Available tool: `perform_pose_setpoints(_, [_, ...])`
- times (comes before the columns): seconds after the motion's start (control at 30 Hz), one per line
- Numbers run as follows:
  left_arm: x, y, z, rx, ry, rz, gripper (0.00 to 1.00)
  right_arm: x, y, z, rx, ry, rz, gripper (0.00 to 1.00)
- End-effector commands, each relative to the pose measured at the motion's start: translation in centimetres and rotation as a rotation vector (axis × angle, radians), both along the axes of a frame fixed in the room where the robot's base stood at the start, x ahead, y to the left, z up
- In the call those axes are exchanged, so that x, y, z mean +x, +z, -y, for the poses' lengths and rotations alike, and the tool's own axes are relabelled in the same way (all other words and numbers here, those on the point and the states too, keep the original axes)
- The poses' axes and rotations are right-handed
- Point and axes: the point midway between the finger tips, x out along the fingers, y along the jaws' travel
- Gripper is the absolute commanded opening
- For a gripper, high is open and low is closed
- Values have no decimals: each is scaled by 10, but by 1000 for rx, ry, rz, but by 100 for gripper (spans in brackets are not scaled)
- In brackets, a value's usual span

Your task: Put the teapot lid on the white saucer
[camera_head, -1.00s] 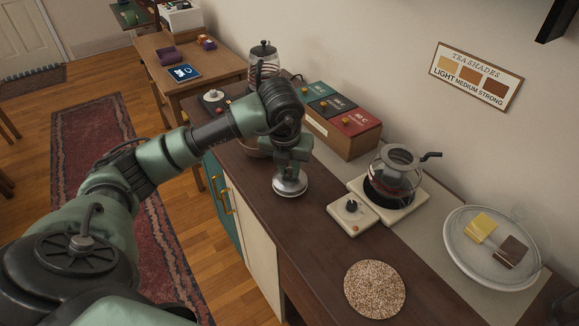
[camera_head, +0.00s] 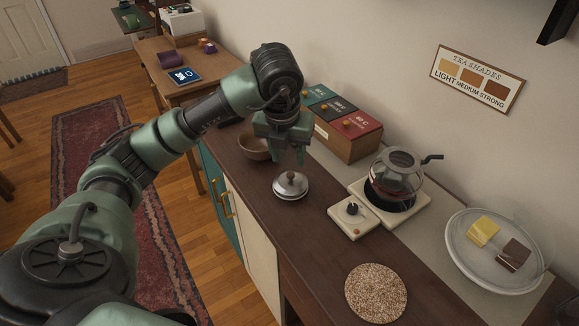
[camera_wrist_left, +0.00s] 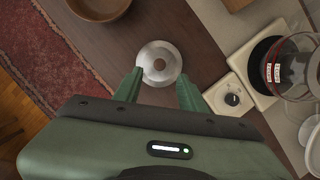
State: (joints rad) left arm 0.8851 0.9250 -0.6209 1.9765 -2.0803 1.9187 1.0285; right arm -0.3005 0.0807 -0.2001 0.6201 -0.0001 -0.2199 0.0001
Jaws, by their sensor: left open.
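The teapot lid (camera_head: 283,184), silvery with a round brown knob, lies flat on the white saucer (camera_head: 291,198) on the dark wooden counter. The saucer's pale rim shows around the lid. The lid also shows in the left wrist view (camera_wrist_left: 150,55), just beyond my fingertips. My left gripper (camera_head: 289,153) is open and empty above the lid, its fingers apart from it. A glass teapot (camera_head: 397,172) with dark tea stands to the right on a white warmer (camera_head: 424,207). My right gripper is not in view.
A brown bowl (camera_head: 253,146) stands behind and left of the saucer. Tea boxes (camera_head: 345,128) line the wall. A round speckled mat (camera_head: 376,292) lies in front, and a plate with yellow and brown blocks (camera_head: 470,274) is at right. Counter beside the saucer is clear.

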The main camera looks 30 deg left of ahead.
Motion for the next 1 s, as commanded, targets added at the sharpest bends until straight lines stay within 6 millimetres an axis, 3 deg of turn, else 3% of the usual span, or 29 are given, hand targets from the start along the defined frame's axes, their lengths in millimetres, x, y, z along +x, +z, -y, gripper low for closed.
perform_pose_setpoints(0.13, [-6, 28, 2, 1, 0, 5, 41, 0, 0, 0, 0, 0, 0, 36])
perform_pose_setpoints(0.3, [-11, 44, 4, 0, 1, 1, 41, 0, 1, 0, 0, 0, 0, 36])
perform_pose_setpoints(1.0, [-12, 47, 4, 0, 1, -1, 41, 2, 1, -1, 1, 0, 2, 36])
